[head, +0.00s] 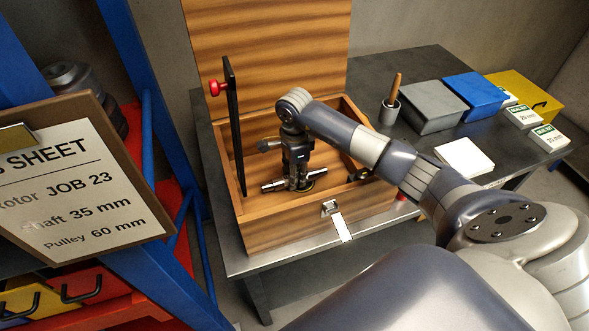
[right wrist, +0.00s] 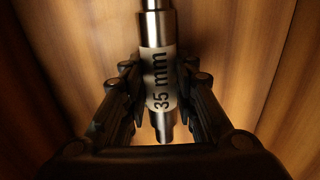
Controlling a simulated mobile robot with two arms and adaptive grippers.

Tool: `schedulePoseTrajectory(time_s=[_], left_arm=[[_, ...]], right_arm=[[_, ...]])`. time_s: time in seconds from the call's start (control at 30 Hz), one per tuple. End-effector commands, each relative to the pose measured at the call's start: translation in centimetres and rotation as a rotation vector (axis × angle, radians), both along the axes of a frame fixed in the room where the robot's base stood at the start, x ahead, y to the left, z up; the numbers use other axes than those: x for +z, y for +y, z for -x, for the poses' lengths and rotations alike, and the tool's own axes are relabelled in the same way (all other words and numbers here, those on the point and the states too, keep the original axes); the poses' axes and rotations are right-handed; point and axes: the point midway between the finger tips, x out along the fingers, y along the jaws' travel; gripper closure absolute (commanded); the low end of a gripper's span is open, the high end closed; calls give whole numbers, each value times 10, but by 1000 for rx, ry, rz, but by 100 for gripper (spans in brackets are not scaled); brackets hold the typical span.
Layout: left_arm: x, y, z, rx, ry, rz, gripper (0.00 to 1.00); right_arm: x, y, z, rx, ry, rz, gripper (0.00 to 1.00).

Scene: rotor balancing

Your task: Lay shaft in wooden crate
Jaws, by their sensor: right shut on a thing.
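The wooden crate (head: 262,237) stands open on the dark table, with its lid raised at the back. My right gripper (head: 299,186) reaches down inside the crate. It is shut on the steel shaft (head: 271,186), which lies level across the fingers low in the crate. In the right wrist view the shaft (right wrist: 159,62) carries a pale label reading "35 mm", and the fingers of the right gripper (right wrist: 160,85) press on both sides of it. Wooden surfaces surround it there. I cannot tell whether the shaft touches the crate floor. My left gripper is not in view.
A black upright bar with a red knob (head: 215,88) stands at the crate's left side. A clipboard sheet (head: 70,190) at left reads "Shaft 35 mm". A cup with a wooden handle (head: 390,108), grey box (head: 432,107), blue box (head: 470,95) and yellow box (head: 525,92) stand right.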

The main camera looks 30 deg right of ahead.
Motion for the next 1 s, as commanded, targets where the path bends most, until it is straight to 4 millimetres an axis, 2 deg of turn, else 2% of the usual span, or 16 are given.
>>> schedulePoseTrajectory(time_s=[0.2, 0.23, 0.3, 0.73, 0.87, 1.0], left_arm=[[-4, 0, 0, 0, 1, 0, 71], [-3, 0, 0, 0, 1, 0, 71], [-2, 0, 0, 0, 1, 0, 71], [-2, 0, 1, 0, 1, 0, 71], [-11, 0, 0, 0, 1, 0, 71], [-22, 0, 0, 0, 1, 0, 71]], right_arm=[[0, 0, -2, 0, -5, -1, 100], [-2, 0, 0, 0, 0, 0, 67], [-2, 0, 0, 0, 1, 0, 54], [4, 0, -1, 0, -1, 0, 54], [23, -1, -1, 1, -5, 2, 54], [55, -1, -2, 1, -7, 2, 54]])
